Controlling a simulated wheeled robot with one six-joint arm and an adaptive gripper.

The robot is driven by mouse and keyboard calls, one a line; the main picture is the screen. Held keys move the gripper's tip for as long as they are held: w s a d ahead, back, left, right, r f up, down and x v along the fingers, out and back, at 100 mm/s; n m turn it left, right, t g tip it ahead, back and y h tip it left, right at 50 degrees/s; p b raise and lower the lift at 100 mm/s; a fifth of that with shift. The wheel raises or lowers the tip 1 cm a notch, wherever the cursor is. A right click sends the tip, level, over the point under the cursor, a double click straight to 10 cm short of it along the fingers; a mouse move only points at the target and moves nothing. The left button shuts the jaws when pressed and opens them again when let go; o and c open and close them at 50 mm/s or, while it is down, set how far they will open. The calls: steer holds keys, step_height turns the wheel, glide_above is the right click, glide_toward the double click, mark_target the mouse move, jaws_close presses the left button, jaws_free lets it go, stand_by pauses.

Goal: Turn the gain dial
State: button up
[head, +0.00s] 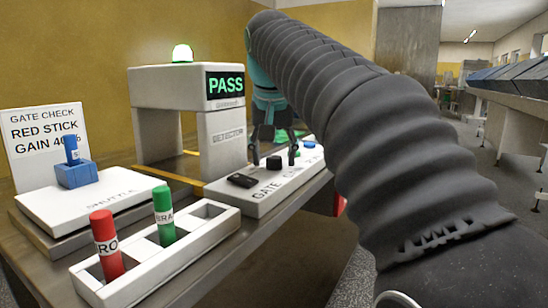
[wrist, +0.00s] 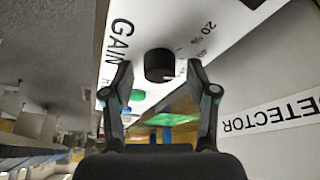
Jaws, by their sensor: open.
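The gain dial is a round black knob (head: 273,162) on the white sloped control panel (head: 262,198). In the wrist view the dial (wrist: 158,66) lies between my fingertips, beside the word GAIN and percent marks, of which 20% reads clearly. My gripper (head: 274,158) is open, pointing down at the panel, with one finger on each side of the dial. In the wrist view my gripper (wrist: 160,66) shows a gap between each fingertip and the dial. I cannot make out where the dial points.
A black part (head: 242,180) and a blue button (head: 308,145) flank the dial. The detector gate (head: 165,88) reads PASS under a lit green lamp (head: 182,53). A sign (head: 45,135) reads RED STICK, GAIN 40%. Red (head: 106,250) and green (head: 164,213) sticks stand in a white rack (head: 180,262).

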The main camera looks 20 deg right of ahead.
steer(key=shift+c, duration=0.2)
jaws_close()
steer(key=shift+p, duration=0.3)
steer(key=m+p, duration=0.1)
steer(key=m, duration=0.1)
steer(key=m+h+p, duration=0.1)
steer(key=shift+a+r+m+g+p, duration=0.15)
steer(key=shift+m+g+p, duration=0.25)
steer(key=shift+w+m+g+h+p, duration=0.1)
steer(key=shift+m+g+h+p, duration=0.2)
steer(key=shift+m+p, duration=0.55)
steer(key=shift+w+m+g+h+p, duration=0.15)
steer(key=shift+m+h+p, duration=0.3)
steer(key=shift+m, duration=0.7)
steer(key=shift+s+f, duration=0.1)
steer(key=shift+f, duration=0.1)
